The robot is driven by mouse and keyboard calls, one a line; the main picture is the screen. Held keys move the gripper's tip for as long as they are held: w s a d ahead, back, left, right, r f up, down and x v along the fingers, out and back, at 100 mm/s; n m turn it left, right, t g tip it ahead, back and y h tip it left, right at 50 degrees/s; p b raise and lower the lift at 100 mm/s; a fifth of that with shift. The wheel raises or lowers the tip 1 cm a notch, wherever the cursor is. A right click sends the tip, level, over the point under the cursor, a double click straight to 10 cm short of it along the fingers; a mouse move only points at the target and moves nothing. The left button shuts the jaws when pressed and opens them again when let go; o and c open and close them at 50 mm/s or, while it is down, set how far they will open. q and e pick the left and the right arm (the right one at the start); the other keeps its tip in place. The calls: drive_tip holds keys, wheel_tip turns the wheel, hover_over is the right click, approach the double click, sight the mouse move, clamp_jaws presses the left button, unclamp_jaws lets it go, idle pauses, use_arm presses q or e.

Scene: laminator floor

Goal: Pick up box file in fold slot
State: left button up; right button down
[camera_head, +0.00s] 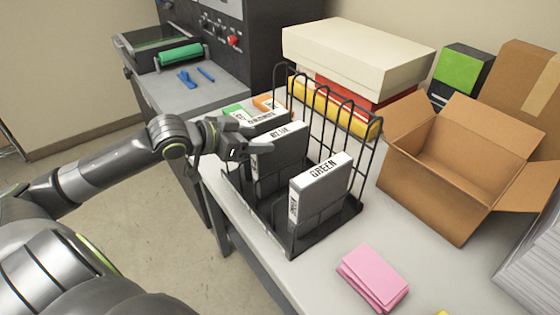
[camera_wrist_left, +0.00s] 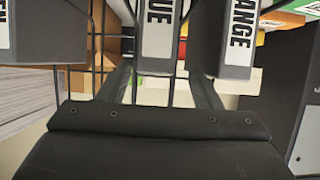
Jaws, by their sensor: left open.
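Several grey box files stand upright in a black wire rack (camera_head: 355,205). The nearest is labelled GREEN (camera_head: 318,188). The middle one, apparently BLUE (camera_head: 280,158), shows its label end in the left wrist view (camera_wrist_left: 158,35). Farther back is the ORANGE file, partly hidden in the head view and clear in the wrist view (camera_wrist_left: 237,35). My left gripper (camera_head: 240,138) is open at the rack's left side, by the end of the middle file. In the wrist view its fingers (camera_wrist_left: 163,85) point toward that file, one to each side. No slot label is readable. My right gripper is not in view.
An open cardboard box (camera_head: 430,185) stands right of the rack. A cream box (camera_head: 355,55) lies behind it on red and yellow items. Pink pads (camera_head: 372,277) lie at the front. A machine with a green roller (camera_head: 180,55) stands at the back left.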

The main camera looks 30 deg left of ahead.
sight(265, 139)
use_arm(q)
drive_tip(key=shift+w+d, duration=0.1)
drive_tip(key=shift+d+x, duration=0.25)
drive_tip(key=shift+x, duration=1)
drive_tip(key=shift+p+x, duration=0.35)
drive_tip(key=shift+x, duration=0.75)
drive_tip(key=shift+r, duration=0.1)
clamp_jaws()
